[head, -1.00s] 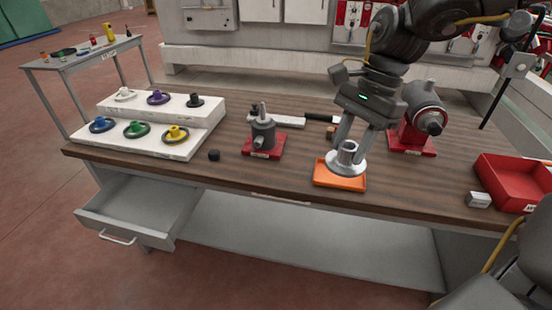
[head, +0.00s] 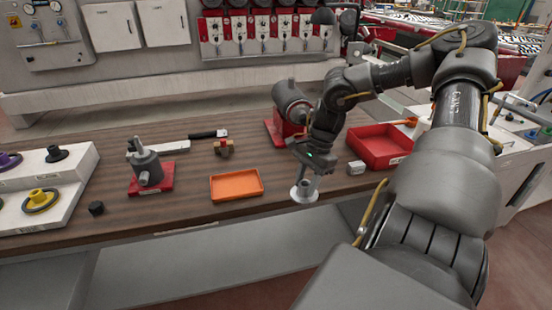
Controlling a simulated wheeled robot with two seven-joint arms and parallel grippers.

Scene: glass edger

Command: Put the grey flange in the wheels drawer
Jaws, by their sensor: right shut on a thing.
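The grey flange (head: 304,194), a round disc with a hub, is held upright by its hub in my right gripper (head: 309,180). The gripper is shut on it. The flange is just right of the orange tray (head: 236,186), in front of the bench's front edge in this view; its exact height is hard to tell. The orange tray is empty. The wheels drawer cannot be made out in the head view now. My left gripper is not in view.
A white stepped stand (head: 70,203) is at far left. A red bin (head: 379,148) and small grey block (head: 356,167) lie right. The bench front (head: 190,213) is clear.

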